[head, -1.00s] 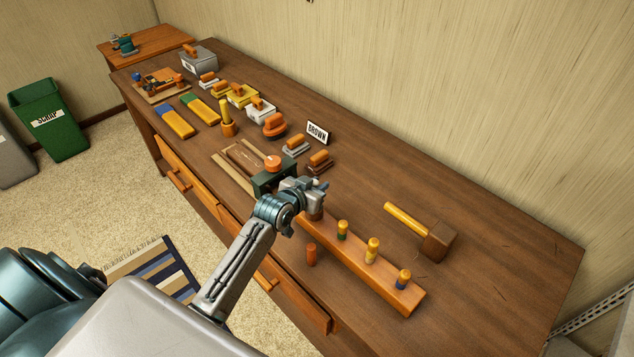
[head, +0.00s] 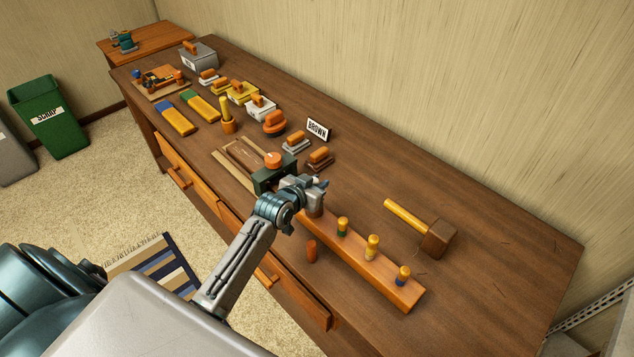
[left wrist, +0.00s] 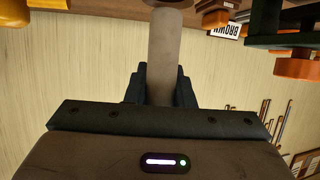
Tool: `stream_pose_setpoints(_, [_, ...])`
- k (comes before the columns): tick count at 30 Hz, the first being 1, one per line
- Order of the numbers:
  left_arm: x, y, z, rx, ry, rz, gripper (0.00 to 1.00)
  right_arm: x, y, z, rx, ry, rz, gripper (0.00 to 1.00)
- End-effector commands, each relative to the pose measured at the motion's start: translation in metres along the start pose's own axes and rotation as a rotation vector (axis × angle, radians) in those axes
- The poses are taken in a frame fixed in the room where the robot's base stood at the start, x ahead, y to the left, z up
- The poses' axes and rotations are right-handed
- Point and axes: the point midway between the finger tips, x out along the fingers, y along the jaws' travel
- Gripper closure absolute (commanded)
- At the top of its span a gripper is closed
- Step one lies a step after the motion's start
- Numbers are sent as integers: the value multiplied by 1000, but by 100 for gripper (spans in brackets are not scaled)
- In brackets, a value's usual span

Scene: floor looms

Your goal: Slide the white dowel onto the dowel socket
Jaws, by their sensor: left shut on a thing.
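My left gripper (head: 320,186) is over the far left end of a long wooden rail (head: 330,238). In the left wrist view its fingers (left wrist: 162,88) are shut on a pale grey-white dowel (left wrist: 164,60). The dowel's far end meets or overlaps a dark brown round part at the top edge; I cannot tell whether it is seated. In the head view a brownish stub (head: 315,212) shows just below the gripper on the rail; I cannot tell whether it is the dowel socket. The rail carries pegs with green (head: 342,227), pale (head: 372,246) and blue (head: 403,276) bands. My right gripper is out of view.
A dark green block with an orange knob (head: 273,160) is close left of the gripper. The bench's right end (head: 500,270) is clear.

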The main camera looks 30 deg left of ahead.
Motion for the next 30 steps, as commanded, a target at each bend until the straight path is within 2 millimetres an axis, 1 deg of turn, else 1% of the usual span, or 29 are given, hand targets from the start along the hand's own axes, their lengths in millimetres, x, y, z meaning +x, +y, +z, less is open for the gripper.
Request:
stream_pose_setpoints(8, [1,0,2,0,0,0,100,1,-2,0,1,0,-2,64])
stream_pose_setpoints(22, [9,0,22,0,0,0,100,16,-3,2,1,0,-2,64])
stream_pose_setpoints(30, [10,0,24,0,1,0,100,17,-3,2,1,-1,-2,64])
